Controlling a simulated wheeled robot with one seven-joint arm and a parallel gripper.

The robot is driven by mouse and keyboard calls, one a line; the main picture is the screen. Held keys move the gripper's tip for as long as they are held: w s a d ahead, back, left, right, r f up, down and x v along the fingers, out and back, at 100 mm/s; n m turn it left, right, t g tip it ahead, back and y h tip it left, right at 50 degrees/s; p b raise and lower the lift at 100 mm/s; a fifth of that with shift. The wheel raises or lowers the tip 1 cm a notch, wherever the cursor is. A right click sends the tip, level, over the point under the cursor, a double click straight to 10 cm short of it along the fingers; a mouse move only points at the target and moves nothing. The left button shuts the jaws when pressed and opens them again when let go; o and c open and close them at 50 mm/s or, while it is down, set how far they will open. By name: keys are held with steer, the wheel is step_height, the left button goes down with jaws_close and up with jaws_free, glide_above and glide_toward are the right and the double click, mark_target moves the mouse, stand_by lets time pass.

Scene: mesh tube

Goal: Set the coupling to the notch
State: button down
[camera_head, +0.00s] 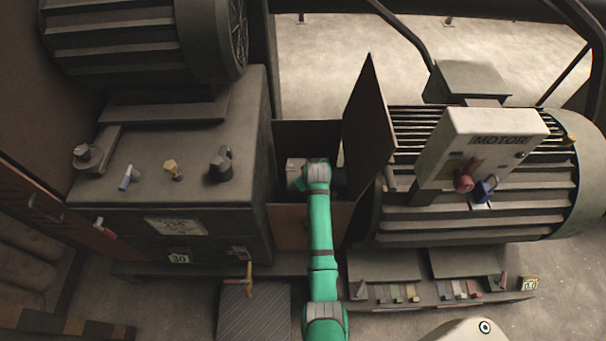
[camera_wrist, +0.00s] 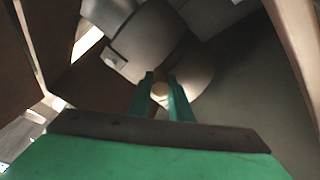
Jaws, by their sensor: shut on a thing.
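The coupling (camera_wrist: 152,38) shows in the wrist view as a thick grey rounded body beyond my fingers, with a browner section at its right. A part of it (camera_head: 295,172) also shows in the head view, between the left machine and the motor. My gripper (camera_wrist: 161,78) has its two green fingers closed around a small pale round peg or handle (camera_wrist: 159,91) at the coupling. In the head view my green arm covers the fingers and much of the coupling. A small pale square mark (camera_wrist: 115,61) lies on the coupling's left side. I cannot tell which feature is the notch.
A dark upright panel (camera_head: 370,130) stands between the coupling and the motor (camera_head: 480,215). The left machine housing (camera_head: 170,165) carries several knobs. A brass-coloured handle (camera_head: 249,282) stands in front. A low strip of coloured switches (camera_head: 440,291) lies before the motor.

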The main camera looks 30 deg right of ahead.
steer(key=shift+s+d, duration=0.1)
steer(key=shift+d, duration=0.15)
steer(key=c, duration=1.6)
jaws_free()
steer(key=shift+a, duration=0.15)
steer(key=v, duration=1)
steer(key=shift+s+r, duration=0.2)
steer(key=shift+r, duration=0.1)
